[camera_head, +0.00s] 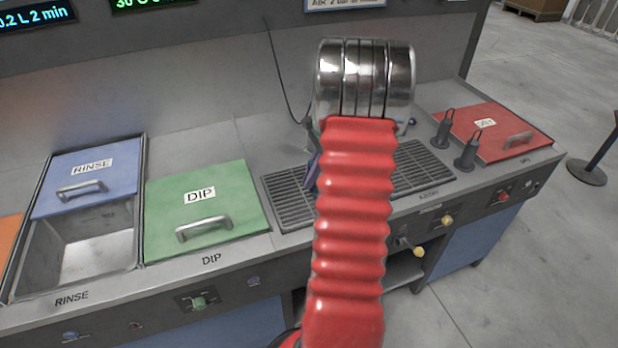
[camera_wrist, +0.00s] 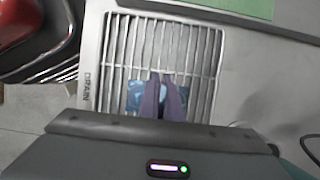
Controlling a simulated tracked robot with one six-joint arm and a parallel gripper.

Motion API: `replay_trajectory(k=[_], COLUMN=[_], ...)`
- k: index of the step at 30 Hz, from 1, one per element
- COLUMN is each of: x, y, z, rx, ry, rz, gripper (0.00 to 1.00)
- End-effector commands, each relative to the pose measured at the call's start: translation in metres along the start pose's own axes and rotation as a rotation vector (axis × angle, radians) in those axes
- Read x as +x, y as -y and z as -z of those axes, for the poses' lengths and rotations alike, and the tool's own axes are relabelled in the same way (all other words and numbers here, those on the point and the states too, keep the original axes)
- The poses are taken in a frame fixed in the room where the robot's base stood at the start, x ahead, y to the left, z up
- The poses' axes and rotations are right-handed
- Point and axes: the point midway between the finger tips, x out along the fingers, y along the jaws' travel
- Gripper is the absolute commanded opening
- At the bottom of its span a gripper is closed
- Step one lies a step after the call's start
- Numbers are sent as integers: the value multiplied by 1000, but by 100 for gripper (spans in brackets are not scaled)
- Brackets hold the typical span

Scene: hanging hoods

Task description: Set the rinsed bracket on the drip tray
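The drip tray is a dark slatted grate (camera_head: 424,168) set in the counter, right of the green DIP lid. In the wrist view the grate (camera_wrist: 200,50), marked DRAIN, lies below my gripper. My gripper (camera_wrist: 163,80) has purple fingers close together over the grate. A blue piece, taken as the bracket (camera_wrist: 138,97), shows between and on both sides of them, so they look shut on it. Whether the bracket touches the bars cannot be told. In the head view my red arm hides the bracket and most of my gripper; a purple finger (camera_head: 312,172) shows beside it.
The RINSE basin (camera_head: 85,250) is partly uncovered, its blue lid (camera_head: 88,180) slid back. The green DIP lid (camera_head: 205,212) is shut. Two dark upright posts (camera_head: 467,152) stand right of the grate, before a red lid (camera_head: 495,130). A cable (camera_head: 277,75) hangs behind.

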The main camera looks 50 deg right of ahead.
Motion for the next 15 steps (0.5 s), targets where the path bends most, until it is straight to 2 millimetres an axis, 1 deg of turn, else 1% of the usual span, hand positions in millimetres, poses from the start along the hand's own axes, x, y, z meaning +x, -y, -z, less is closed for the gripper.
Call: replay_trajectory(k=[4,5,12,15], x=[3,3,3,3], y=[0,0,0,0], z=[1,1,1,1], rx=[1,1,1,1], ry=[1,1,1,0], rz=[0,-1,0,0], gripper=[0,6,23,23])
